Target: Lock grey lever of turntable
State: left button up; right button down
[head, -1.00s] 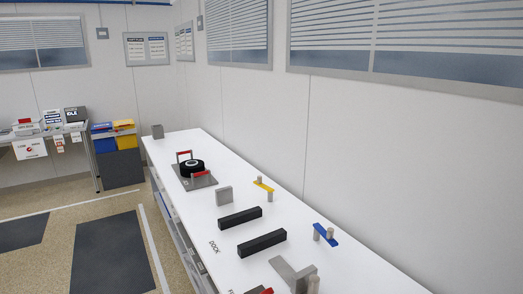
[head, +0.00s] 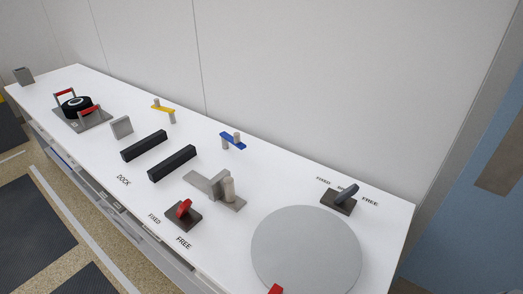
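The turntable (head: 305,250) is a large flat grey disc at the front right of the white bench in the head view. A dark grey lever (head: 348,192) stands on a small dark base behind the disc, near the bench's back right corner. It leans up and to the right. The label FIXED (head: 323,181) is on its left and FREE (head: 370,201) on its right. I cannot tell for sure which label it points to. A red lever (head: 184,208) on a dark base stands left of the disc, with its own FIXED and FREE labels. Neither gripper is in view.
The white bench (head: 85,130) also carries a grey bracket with a post (head: 214,186), two black bars (head: 145,145), a blue piece (head: 233,141), a yellow piece (head: 163,109) and a black round device (head: 76,106). A wall runs behind. Floor is free at left.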

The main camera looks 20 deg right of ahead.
aim_at(346, 194)
jog(key=l+z, duration=0.1)
jog(key=z, duration=1.35)
